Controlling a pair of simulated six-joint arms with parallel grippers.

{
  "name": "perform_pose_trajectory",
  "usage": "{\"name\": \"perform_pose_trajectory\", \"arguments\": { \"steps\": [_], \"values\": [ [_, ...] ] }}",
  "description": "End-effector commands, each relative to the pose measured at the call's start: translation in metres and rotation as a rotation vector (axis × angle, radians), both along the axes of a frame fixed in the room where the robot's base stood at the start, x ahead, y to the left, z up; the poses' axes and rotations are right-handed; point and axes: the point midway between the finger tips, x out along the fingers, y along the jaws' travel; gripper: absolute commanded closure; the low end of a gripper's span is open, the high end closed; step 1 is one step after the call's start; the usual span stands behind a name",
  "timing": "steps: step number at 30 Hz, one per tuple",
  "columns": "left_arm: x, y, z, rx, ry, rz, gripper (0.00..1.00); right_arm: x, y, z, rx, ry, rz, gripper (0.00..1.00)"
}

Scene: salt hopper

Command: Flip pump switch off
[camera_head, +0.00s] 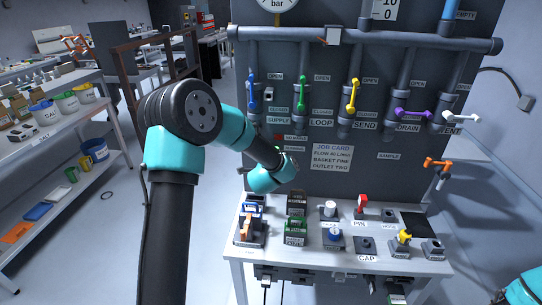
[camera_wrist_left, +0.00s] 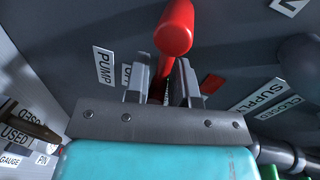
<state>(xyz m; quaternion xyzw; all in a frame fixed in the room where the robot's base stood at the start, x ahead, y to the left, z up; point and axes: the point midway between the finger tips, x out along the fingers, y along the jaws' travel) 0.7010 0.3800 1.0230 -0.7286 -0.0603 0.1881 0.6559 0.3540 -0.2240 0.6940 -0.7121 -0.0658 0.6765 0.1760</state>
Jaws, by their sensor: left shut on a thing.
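The pump switch has a red handle with a rounded end (camera_wrist_left: 174,38), seen in the left wrist view beside a white PUMP label (camera_wrist_left: 104,66) on the dark panel. My left gripper (camera_wrist_left: 162,84) is shut on the switch, with its two grey fingers on either side of the red handle's stem. In the head view my left wrist (camera_head: 272,172) is up against the lower left of the panel and hides the switch and fingers. I cannot tell whether the switch stands at on or off. My right gripper is outside both views.
Above the wrist, the panel has a blue valve lever (camera_head: 253,92), a green one (camera_head: 301,93) and a yellow one (camera_head: 352,95). A white bench (camera_head: 300,262) below holds several small blocks and fittings. A shelf (camera_head: 60,150) stands at left, with open floor between.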

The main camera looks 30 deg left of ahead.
Motion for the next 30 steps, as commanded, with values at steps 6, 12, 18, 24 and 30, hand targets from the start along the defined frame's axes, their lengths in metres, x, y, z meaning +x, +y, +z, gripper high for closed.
{"name": "perform_pose_trajectory", "arguments": {
  "steps": [6, 12, 18, 24, 30],
  "values": [
    [-0.0003, -0.0003, -0.0037, 0.064, 0.026, 0.0, 1.0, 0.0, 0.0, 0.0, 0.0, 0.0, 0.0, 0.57],
    [-0.0003, -0.0001, -0.0044, 0.079, 0.032, 0.0, 1.0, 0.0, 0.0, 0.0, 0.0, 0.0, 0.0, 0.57],
    [-0.0004, -0.0001, -0.0048, 0.078, 0.033, 0.0, 1.0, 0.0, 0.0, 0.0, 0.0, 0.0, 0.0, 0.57],
    [-0.0003, 0.0, -0.0046, 0.078, 0.032, 0.001, 0.64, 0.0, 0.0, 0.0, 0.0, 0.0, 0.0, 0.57],
    [-0.0002, 0.0, -0.0041, 0.078, 0.031, 0.001, 0.64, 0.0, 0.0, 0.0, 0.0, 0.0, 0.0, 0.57]
  ]
}}
